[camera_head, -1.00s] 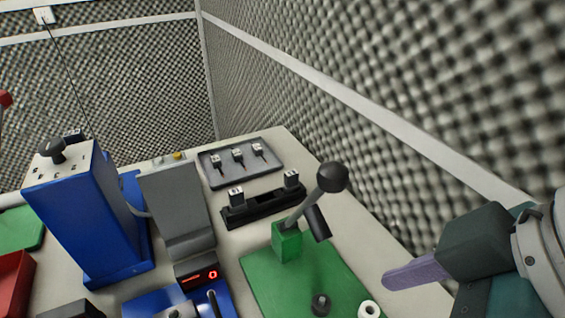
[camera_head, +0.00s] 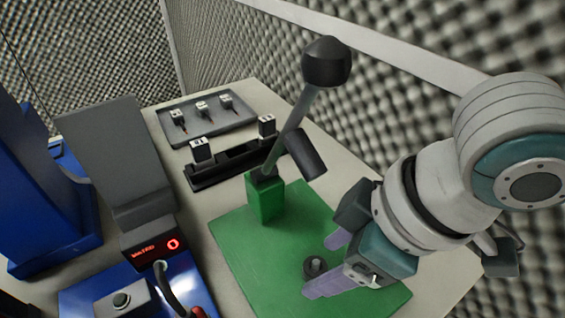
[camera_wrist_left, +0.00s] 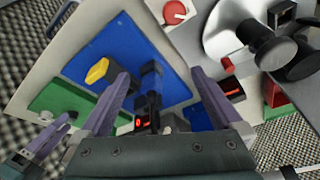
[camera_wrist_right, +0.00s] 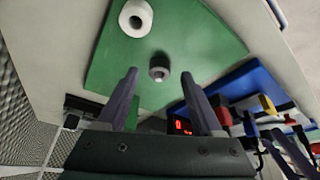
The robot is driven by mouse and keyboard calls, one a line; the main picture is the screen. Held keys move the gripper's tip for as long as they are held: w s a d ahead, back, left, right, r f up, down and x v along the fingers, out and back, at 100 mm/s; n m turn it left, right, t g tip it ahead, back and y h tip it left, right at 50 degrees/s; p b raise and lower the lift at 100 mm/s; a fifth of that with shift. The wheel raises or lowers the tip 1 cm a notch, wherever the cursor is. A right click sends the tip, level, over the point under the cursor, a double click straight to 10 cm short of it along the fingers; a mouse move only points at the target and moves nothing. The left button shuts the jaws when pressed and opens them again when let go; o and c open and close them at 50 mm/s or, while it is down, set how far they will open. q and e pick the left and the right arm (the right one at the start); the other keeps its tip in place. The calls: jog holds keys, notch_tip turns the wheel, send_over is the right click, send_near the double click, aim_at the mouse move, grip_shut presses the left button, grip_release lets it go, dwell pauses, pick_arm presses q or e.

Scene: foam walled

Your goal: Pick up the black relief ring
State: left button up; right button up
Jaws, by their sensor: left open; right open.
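The black relief ring (camera_head: 314,266) is a small, dark, short cylinder on the green base plate (camera_head: 247,255). It also shows in the right wrist view (camera_wrist_right: 159,67), with a pale grey centre. My right gripper (camera_head: 322,262) is open, its purple fingers to either side of the ring in the head view. In the right wrist view the ring appears beyond and between the fingertips (camera_wrist_right: 160,76), with nothing held. My left gripper (camera_wrist_left: 160,76) is open and empty in its wrist view, and is out of the head view.
A lever with a black knob (camera_head: 326,62) rises from a green block (camera_head: 266,197) behind the ring. A white ring (camera_wrist_right: 135,18) lies nearby on the plate. A black holder (camera_head: 226,163), a grey tray (camera_head: 207,124) and a blue unit with red display (camera_head: 153,248) stand left.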

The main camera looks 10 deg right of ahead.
jog(key=shift+x, duration=0.85)
grip_shut()
